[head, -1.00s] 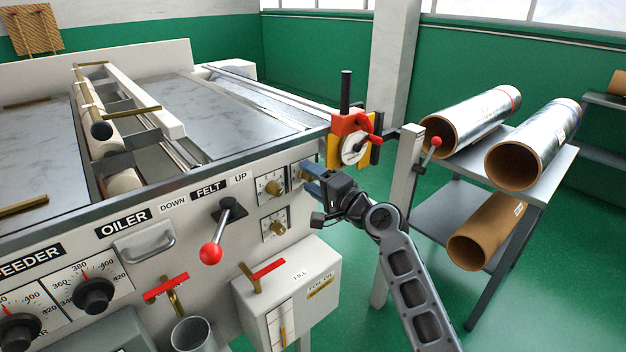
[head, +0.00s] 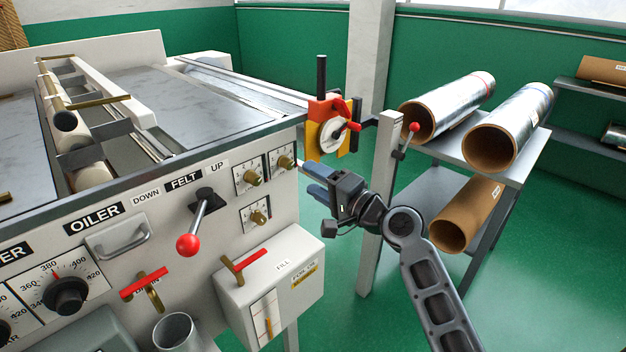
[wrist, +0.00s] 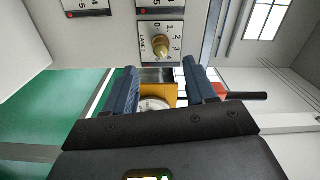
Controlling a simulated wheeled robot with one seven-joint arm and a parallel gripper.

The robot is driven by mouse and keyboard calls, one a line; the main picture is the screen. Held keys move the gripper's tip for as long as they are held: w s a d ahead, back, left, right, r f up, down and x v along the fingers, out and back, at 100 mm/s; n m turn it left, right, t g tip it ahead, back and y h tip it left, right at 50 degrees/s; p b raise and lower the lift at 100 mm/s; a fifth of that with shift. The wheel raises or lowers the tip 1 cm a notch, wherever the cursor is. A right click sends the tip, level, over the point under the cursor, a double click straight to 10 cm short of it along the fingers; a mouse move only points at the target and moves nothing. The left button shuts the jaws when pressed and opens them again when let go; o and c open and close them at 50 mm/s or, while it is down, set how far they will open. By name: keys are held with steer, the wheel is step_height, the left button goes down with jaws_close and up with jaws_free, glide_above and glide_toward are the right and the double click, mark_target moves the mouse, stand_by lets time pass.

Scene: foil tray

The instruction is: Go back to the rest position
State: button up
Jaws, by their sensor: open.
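My gripper (head: 314,182) is open and empty. In the head view it hangs in front of the right end of the machine, to the right of and below the upper right dial (head: 280,160) and apart from it. In the wrist view its two blue fingers stand wide apart with nothing held between them (wrist: 165,78). A lane dial with a brass knob (wrist: 162,47) shows beyond the fingertips there. A yellow block (wrist: 178,94) shows behind the gap between the fingers.
A red and yellow unit with a white dial (head: 330,130) sits above my gripper at the machine's corner. A grey post with a red-knobbed lever (head: 414,127) stands to the right. A rack of foil rolls (head: 508,128) is behind it. Green floor (head: 360,320) is open below.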

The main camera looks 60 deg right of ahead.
stand_by(0.4)
steer(key=s+a+f+n+g, duration=0.1)
steer(key=s+a+f+n, duration=0.35)
steer(key=a, duration=0.35)
steer(key=s+a+f+n+g, duration=0.2)
steer(key=s+a+f+n, duration=0.1)
steer(key=s+a+f, duration=0.3)
steer(key=s+a+r+n+y, duration=0.2)
steer(key=s+a+r+n, duration=0.1)
steer(key=s+a+n, duration=0.3)
steer(key=s+a+r+n+y, duration=0.3)
steer(key=s+a+r+n, duration=0.1)
steer(key=s+a, duration=0.5)
steer(key=shift+s+a+r+n, duration=0.15)
steer(key=shift+s+n, duration=0.7)
steer(key=shift+s, duration=0.15)
